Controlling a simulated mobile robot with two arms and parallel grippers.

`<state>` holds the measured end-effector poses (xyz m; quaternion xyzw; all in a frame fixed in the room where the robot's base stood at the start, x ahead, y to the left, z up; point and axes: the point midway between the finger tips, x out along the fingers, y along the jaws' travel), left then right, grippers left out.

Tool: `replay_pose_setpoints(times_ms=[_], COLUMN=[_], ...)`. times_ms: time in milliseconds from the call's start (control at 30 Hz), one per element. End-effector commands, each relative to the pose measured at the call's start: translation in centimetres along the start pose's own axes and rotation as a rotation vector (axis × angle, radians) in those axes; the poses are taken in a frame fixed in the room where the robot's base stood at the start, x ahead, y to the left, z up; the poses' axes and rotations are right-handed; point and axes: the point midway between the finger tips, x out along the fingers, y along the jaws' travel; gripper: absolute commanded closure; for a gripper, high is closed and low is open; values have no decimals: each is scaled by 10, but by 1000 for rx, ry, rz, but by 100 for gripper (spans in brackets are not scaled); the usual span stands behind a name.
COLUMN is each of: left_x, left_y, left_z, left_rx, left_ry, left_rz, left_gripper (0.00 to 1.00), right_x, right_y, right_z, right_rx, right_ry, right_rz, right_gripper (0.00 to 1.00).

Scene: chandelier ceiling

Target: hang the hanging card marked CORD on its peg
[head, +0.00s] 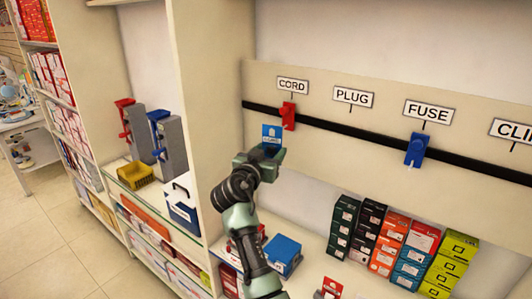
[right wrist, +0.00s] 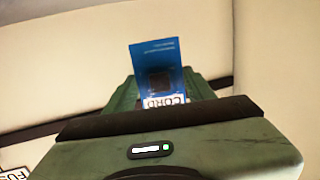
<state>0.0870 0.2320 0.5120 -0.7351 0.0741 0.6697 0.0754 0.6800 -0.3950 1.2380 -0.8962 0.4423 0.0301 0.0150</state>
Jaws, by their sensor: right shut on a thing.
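The blue hanging card marked CORD (head: 271,134) is in my right gripper (head: 266,155), which is shut on its lower part. The card also shows in the right wrist view (right wrist: 160,70), its CORD label partly hidden by the gripper. In the head view the card appears close to the peg, but the gap in depth cannot be told. My left gripper is not in view.
The black rail (head: 350,131) crosses the wall panel, with PLUG (head: 352,96) and FUSE (head: 428,111) signs. Coloured boxes (head: 390,243) stand on the shelf below. A side panel (head: 205,100) stands left of my arm.

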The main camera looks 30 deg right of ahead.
Motion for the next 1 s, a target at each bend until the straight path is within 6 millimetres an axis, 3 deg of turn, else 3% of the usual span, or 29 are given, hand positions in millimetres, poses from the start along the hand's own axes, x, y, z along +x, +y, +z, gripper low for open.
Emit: replay_pose_setpoints(times_ms=[733, 1000], left_x=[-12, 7], left_y=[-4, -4], left_z=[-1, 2], left_rx=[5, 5], left_ry=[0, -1], left_rz=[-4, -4], left_gripper=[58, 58], right_x=[44, 55], right_y=[12, 15], right_z=[-1, 8], right_rx=[0, 1], right_ry=[0, 1], right_rz=[0, 0], right_gripper=[69, 69])
